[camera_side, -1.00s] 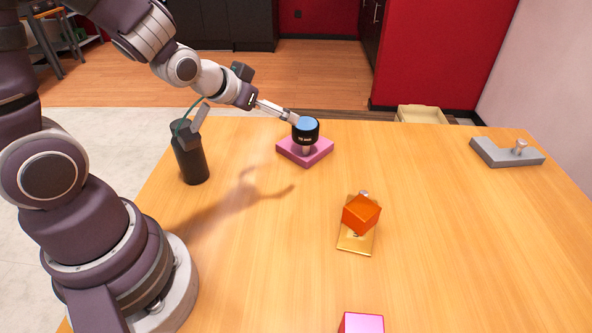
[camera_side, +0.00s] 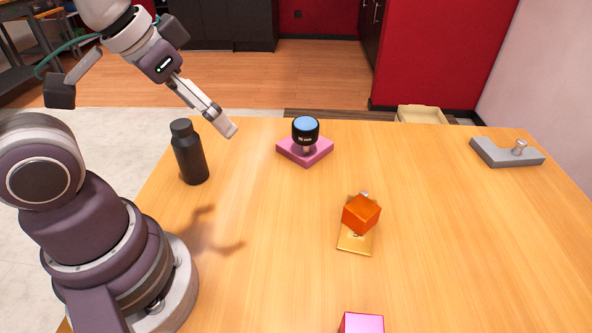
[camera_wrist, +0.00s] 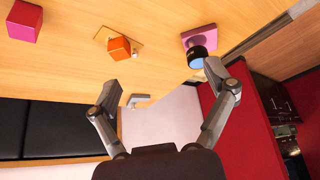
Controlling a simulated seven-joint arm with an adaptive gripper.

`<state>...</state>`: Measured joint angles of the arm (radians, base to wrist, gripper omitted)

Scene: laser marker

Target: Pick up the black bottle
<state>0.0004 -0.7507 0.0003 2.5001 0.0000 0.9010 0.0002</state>
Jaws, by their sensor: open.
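The black bottle (camera_side: 190,157) stands upright near the left edge of the table in the side view, with its cap on top. It does not show in the wrist view. My gripper (camera_side: 228,128) is above the table, to the right of the bottle's top in the picture and apart from it. The wrist view shows my gripper (camera_wrist: 164,84) with its two fingers spread wide and nothing between them.
A black, blue-topped knob (camera_side: 305,130) stands on a pink base (camera_side: 318,152) right of my gripper. An orange cube (camera_side: 361,214) rests on a gold plate (camera_side: 355,243). A pink cube (camera_side: 361,323) is at the front, a grey fixture (camera_side: 505,154) at the right.

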